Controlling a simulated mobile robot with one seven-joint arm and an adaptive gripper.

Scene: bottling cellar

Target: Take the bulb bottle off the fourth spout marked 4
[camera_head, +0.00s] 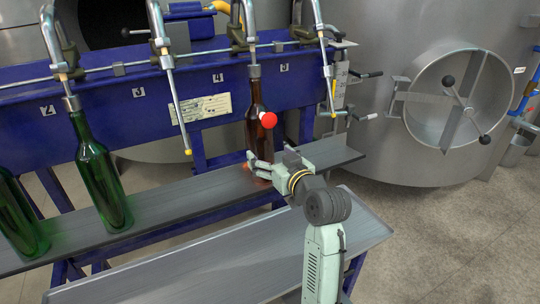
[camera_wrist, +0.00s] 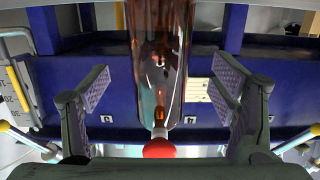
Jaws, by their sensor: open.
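The brown bottle (camera_head: 257,132) hangs upright under the spout (camera_head: 254,72) just right of the label 4 (camera_head: 217,78). It also fills the upper middle of the wrist view (camera_wrist: 162,60). A red ball (camera_head: 268,119) on a short pale stem sits at the bottle's upper part, on my side. It shows in the wrist view (camera_wrist: 159,149) too. My gripper (camera_head: 257,170) is at the bottle's lower body. In the wrist view my gripper (camera_wrist: 163,88) is open, one finger on each side of the bottle with gaps. The bottle's base is partly hidden by my fingers.
Two green bottles (camera_head: 98,180) stand at the left on the grey shelf (camera_head: 180,196). Empty spouts hang beside the brown bottle, one with a yellow tip (camera_head: 188,152). A lower grey tray (camera_head: 215,262) runs along the front. A steel tank (camera_head: 430,130) stands right.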

